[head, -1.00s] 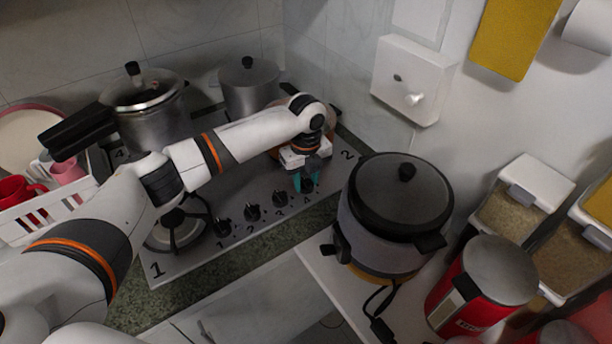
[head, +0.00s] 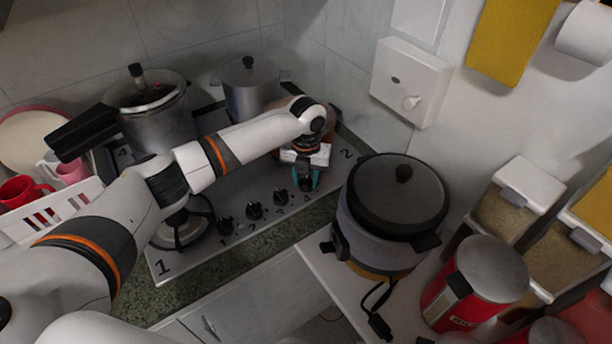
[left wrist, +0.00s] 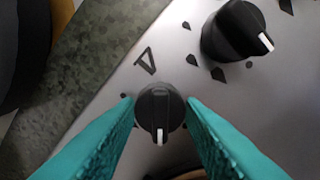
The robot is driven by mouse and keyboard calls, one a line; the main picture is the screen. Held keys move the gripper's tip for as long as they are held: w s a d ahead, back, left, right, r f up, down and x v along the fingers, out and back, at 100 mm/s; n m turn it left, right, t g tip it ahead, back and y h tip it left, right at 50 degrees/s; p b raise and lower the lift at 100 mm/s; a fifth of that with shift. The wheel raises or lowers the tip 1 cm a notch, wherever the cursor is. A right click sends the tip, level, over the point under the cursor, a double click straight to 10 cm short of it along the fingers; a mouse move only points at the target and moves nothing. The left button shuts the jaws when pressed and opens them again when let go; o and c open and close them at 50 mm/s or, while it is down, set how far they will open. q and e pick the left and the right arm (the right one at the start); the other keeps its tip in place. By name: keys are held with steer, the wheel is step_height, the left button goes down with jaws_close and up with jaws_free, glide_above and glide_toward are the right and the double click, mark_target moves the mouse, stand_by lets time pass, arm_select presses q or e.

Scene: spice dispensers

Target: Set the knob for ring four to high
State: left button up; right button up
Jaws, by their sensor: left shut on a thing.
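The hob (head: 190,262) has a row of black knobs along its front edge. The knob for ring four (head: 305,185) is the one at the right end. It also shows in the left wrist view (left wrist: 158,108), beside a printed 4, its white mark pointing to the bottom of the picture. My left gripper (head: 306,180) points down over this knob. Its teal fingers (left wrist: 160,115) stand on either side of the knob and are shut on it. Ring four, at the back left by the printed 4 (head: 123,153), is hidden by the pressure cooker (head: 155,120). My right gripper is out of view.
The neighbouring knob (left wrist: 232,32) is close to the fingers. A lidded pot (head: 250,92) stands at the back of the hob. A rice cooker (head: 385,215) stands on the lower surface to the right. A white dish rack (head: 60,210) is at the left.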

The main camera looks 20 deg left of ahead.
mark_target(306, 180)
arm_select(q)
steer(key=shift+m, duration=0.3)
steer(key=o, duration=1)
steer(key=shift+r, duration=0.15)
step_height(306, 180, up, 12)
steer(key=b, duration=0.2)
steer(key=shift+b, duration=0.35)
steer(key=shift+f, duration=0.2)
